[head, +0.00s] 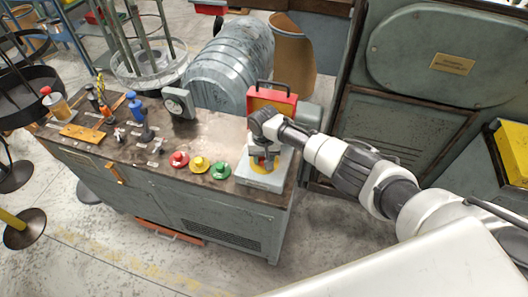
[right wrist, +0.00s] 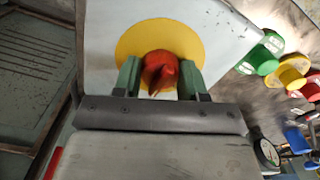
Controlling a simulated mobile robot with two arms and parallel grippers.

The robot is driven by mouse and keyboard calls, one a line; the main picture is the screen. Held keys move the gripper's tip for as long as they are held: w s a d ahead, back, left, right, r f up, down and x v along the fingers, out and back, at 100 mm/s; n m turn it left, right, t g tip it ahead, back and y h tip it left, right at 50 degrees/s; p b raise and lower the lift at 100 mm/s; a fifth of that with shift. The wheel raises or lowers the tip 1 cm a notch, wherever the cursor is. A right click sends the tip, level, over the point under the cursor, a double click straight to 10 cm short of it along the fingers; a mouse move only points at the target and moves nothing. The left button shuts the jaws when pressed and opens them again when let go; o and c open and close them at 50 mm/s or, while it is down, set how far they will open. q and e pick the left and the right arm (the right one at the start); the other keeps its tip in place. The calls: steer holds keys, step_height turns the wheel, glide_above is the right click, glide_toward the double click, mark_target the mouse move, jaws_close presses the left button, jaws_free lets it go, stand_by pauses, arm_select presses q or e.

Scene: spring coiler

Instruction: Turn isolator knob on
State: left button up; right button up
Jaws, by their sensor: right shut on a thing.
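The isolator knob (right wrist: 160,70) is red and sits on a yellow disc (right wrist: 193,45) on a pale grey box face. In the right wrist view my right gripper (right wrist: 160,76) has its green-padded fingers on either side of the red knob, shut on it. In the head view the isolator box (head: 264,178) stands at the right end of the bench, and my right gripper (head: 264,150) covers most of the knob from above. A sliver of the yellow disc shows beside the fingers. My left gripper is not in view.
Red (head: 179,160), yellow (head: 199,165) and green (head: 220,170) buttons line the bench's (head: 170,195) front edge left of the box. A red case (head: 271,100) stands behind the gripper. A dial gauge (head: 179,103) and several tools are farther left. A large machine stands right.

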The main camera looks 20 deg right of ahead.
steer(key=m+p, duration=0.2)
steer(key=m, duration=0.1)
steer(key=shift+r+m, duration=0.15)
steer(key=shift+m, duration=0.25)
steer(key=shift+m+p, duration=0.7)
steer(key=shift+m, duration=1.5)
steer(key=shift+w, duration=0.1)
steer(key=o, duration=0.9)
steer(key=shift+r, duration=0.2)
step_height(320, 180, up, 10)
steer(key=shift+r+p, duration=0.1)
steer(key=shift+p, duration=0.65)
